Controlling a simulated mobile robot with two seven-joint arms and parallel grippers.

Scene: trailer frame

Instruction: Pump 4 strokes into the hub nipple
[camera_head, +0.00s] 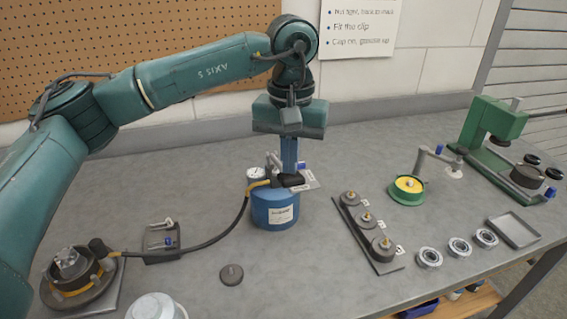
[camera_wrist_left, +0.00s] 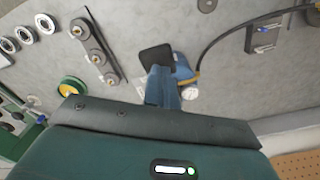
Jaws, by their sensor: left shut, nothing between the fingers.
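The blue grease pump (camera_head: 274,212) stands on the bench with a small gauge and a black lever handle (camera_head: 291,180) on top. Its black hose (camera_head: 213,232) runs left to the hub (camera_head: 72,272), where its end meets the hub's side; the nipple itself is too small to make out. My left gripper (camera_head: 289,168) points down with its blue fingers shut and empty, right at the lever handle; I cannot tell whether they touch. In the left wrist view the fingers (camera_wrist_left: 160,85) reach to the dark handle pad (camera_wrist_left: 156,57), and the pump (camera_wrist_left: 183,68) is partly hidden behind them. My right gripper is out of view.
To the right are a rack of parts (camera_head: 366,232), a green-yellow reel (camera_head: 407,189), several bearings (camera_head: 459,247), an empty tray (camera_head: 514,231) and a green press (camera_head: 495,130). The front bench middle is mostly clear.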

